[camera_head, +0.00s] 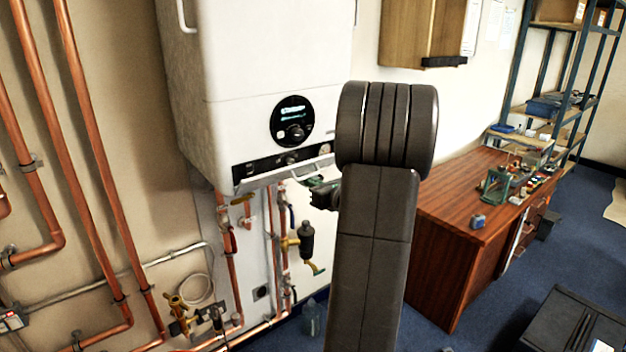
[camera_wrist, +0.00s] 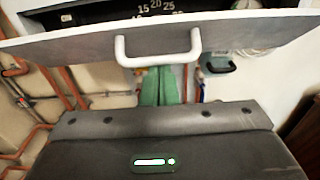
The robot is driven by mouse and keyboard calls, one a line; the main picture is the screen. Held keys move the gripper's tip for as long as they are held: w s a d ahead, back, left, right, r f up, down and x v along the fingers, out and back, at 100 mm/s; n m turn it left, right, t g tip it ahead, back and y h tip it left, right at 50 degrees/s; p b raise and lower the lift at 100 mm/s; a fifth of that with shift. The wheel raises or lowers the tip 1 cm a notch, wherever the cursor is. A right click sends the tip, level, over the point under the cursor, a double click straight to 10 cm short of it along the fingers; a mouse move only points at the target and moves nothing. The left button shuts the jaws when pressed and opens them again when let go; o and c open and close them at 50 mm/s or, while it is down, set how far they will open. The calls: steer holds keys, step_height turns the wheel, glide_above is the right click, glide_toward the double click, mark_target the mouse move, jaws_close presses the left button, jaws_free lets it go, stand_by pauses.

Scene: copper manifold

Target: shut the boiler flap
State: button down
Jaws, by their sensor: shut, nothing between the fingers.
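The white boiler (camera_head: 265,60) hangs on the wall. Its flap (camera_head: 262,181) stands open at the bottom front edge, sticking out below the black control strip. In the wrist view the flap (camera_wrist: 250,32) crosses the top as a pale panel, with a white bar handle (camera_wrist: 158,58) facing me. My gripper's green fingers (camera_wrist: 163,84) are shut and empty, pointing at the flap just below the handle. The handle and flap hide the fingertips, so I cannot tell whether they touch. In the head view my gripper (camera_head: 318,187) is mostly hidden behind my arm, close to the flap.
Copper pipes (camera_head: 85,140) run down the wall at left. Valves and a dark fitting (camera_head: 306,240) hang below the boiler. A wooden desk (camera_head: 450,205) with small items stands at right, a wall cabinet (camera_head: 410,30) above it.

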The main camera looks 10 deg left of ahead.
mark_target(307, 162)
steer(key=shift+w+a+r, duration=0.15)
steer(key=shift+r, duration=0.45)
steer(key=shift+w+a+r, duration=0.1)
steer(key=shift+r, duration=0.45)
steer(key=shift+w+a+r+p, duration=0.15)
steer(key=shift+w+a+r, duration=0.05)
steer(key=shift+r, duration=0.3)
steer(key=shift+w+a+r+p, duration=0.1)
steer(key=shift+w+a+r, duration=0.15)
steer(key=shift+r, duration=0.25)
steer(key=shift+w+a+r+p, duration=0.15)
steer(key=shift+w+a+r, duration=0.05)
steer(key=shift+r, duration=0.3)
steer(key=shift+w+a+r, duration=0.1)
steer(key=shift+w+r, duration=0.05)
steer(key=shift+r, duration=0.6)
steer(key=f+b, duration=0.2)
steer(key=f, duration=0.1)
steer(key=s+f+b, duration=0.1)
steer(key=shift+s+d+f, duration=0.1)
steer(key=shift+d+f, duration=0.05)
steer(key=shift+d, duration=0.25)
steer(key=s+d+r, duration=0.4)
steer(key=d+r, duration=0.1)
steer(key=r, duration=0.3)
steer(key=shift+s+d, duration=0.15)
steer(key=shift+s, duration=0.2)
